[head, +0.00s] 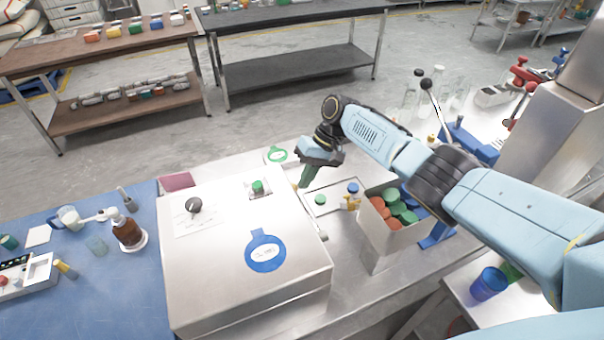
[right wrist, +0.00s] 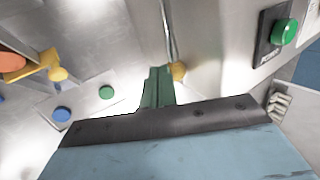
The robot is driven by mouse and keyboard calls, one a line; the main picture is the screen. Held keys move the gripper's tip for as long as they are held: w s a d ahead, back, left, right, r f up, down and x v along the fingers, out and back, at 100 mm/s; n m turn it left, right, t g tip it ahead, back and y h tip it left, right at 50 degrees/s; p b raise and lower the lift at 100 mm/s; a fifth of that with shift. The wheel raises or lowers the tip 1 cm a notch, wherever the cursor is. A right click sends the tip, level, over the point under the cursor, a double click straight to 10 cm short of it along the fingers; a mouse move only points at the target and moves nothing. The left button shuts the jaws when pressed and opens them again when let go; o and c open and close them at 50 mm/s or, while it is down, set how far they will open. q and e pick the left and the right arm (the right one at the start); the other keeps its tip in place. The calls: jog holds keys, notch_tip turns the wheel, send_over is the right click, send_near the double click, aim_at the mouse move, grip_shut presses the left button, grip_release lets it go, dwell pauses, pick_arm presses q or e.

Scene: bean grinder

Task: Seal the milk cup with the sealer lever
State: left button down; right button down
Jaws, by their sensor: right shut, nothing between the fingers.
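My right gripper (head: 304,181) is shut and empty at the right side of a steel box-shaped machine (head: 215,290). In the right wrist view its green fingers (right wrist: 157,88) are beside a tan knob (right wrist: 178,70) on a thin bent metal rod (right wrist: 167,30). This rod may be the sealer lever; whether the fingers touch the knob I cannot tell. I cannot make out a milk cup; a blue cup (head: 488,283) stands at the lower right. My left gripper is out of view.
A bin of green and orange discs (head: 388,245) stands right of the machine, below my right arm. Glass bottles (head: 411,97) stand behind my arm.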

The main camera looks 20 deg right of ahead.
jog(key=s+b+v, duration=0.1)
jog(key=v, duration=1)
jog(key=shift+r, duration=0.15)
